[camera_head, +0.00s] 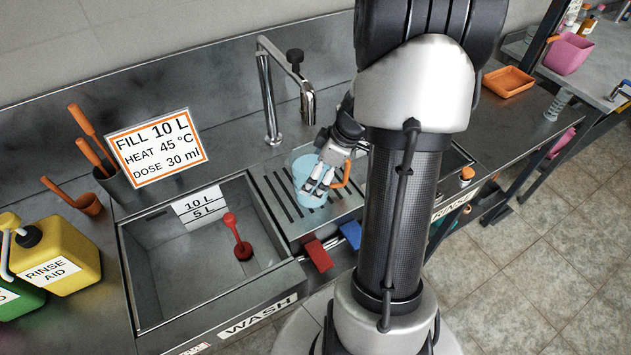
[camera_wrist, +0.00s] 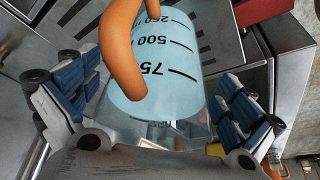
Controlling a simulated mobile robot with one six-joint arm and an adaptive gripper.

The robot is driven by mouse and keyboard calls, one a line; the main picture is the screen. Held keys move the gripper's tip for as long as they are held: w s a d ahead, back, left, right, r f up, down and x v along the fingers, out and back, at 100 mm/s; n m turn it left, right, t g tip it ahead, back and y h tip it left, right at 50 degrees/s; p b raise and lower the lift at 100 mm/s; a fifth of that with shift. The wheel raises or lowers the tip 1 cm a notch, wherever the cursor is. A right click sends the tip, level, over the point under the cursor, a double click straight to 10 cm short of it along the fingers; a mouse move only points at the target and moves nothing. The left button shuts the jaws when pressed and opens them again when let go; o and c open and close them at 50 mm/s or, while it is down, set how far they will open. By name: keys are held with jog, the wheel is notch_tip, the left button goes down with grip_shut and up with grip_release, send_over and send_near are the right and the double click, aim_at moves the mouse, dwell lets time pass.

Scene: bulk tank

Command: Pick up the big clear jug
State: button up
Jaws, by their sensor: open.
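The big clear jug (camera_head: 302,167) stands on the slotted drainboard between the two basins and looks pale blue. Its orange handle (camera_head: 344,174) is on its right side. In the wrist view the jug (camera_wrist: 185,70) fills the upper middle, with black volume marks, and its orange handle (camera_wrist: 120,50) crosses in front of it. My gripper (camera_head: 318,187) is at the jug, partly covering it in the head view. In the wrist view my gripper (camera_wrist: 155,100) is open, one padded finger on each side of the jug and handle. I cannot tell whether either finger touches.
The wash basin (camera_head: 140,275) with a red plunger-like thing (camera_head: 239,240) is to the left. A tall tap (camera_head: 270,95) stands behind the jug. Red (camera_head: 318,256) and blue (camera_head: 351,234) blocks are at the front edge. My arm hides part of the rinse basin.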

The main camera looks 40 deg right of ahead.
jog(key=shift+w+a+f, duration=0.1)
jog(key=shift+w+f, duration=0.15)
jog(key=shift+f, duration=0.4)
jog(key=shift+c, duration=0.2)
jog(key=shift+s, duration=0.1)
jog(key=c, duration=1.7)
jog(key=shift+c, duration=1)
jog(key=shift+r, duration=0.15)
